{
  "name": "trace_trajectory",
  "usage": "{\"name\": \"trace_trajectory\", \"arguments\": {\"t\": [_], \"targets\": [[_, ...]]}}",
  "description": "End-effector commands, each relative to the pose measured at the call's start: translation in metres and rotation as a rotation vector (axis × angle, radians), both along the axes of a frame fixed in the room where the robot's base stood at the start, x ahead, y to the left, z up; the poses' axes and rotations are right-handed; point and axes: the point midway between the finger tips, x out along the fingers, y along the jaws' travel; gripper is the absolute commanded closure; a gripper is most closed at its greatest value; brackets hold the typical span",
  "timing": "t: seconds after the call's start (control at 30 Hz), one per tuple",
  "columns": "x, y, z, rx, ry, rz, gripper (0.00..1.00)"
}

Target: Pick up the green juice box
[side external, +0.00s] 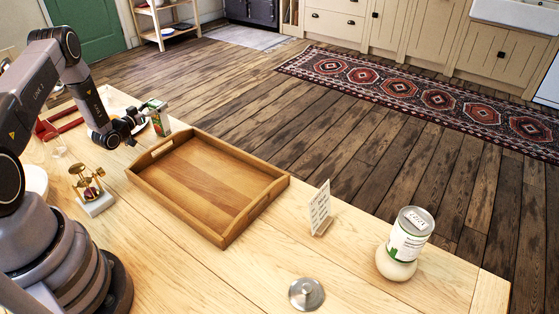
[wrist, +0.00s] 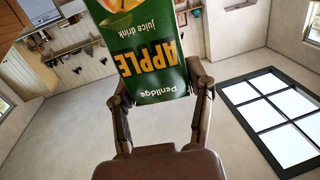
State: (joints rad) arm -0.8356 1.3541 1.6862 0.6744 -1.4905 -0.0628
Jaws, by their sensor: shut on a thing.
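The green juice box (side external: 161,122) stands out at the far left of the table, near its back edge, in the side view. In the wrist view the box (wrist: 145,60) fills the upper middle, with "APPLE juice drink" lettering upside down. My gripper (side external: 148,113) reaches it from the left, low and nearly level. In the wrist view my gripper's fingers (wrist: 158,80) press on both sides of the box, shut on it. The box looks about upright in the side view. I cannot tell whether its base touches the table.
A wooden tray (side external: 184,223) lies just right of the box. A small brass device on a white base (side external: 97,204) and a red object (side external: 62,123) are near my arm.

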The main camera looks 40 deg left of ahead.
Motion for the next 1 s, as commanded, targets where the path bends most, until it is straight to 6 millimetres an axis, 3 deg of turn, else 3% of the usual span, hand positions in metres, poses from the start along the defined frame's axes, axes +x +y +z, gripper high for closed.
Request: {"name": "trace_trajectory", "arguments": {"t": [0.03,0.2,0.57,0.73,1.0], "targets": [[0.000,0.000,0.000,0.000,0.000,0.000,0.68],[0.000,0.000,0.001,0.001,-0.002,0.000,0.89],[0.001,0.001,0.008,0.002,-0.003,0.000,0.89],[0.001,0.001,0.033,0.003,-0.006,0.000,0.89],[-0.043,-0.030,0.096,0.000,-0.003,0.002,0.89]]}}
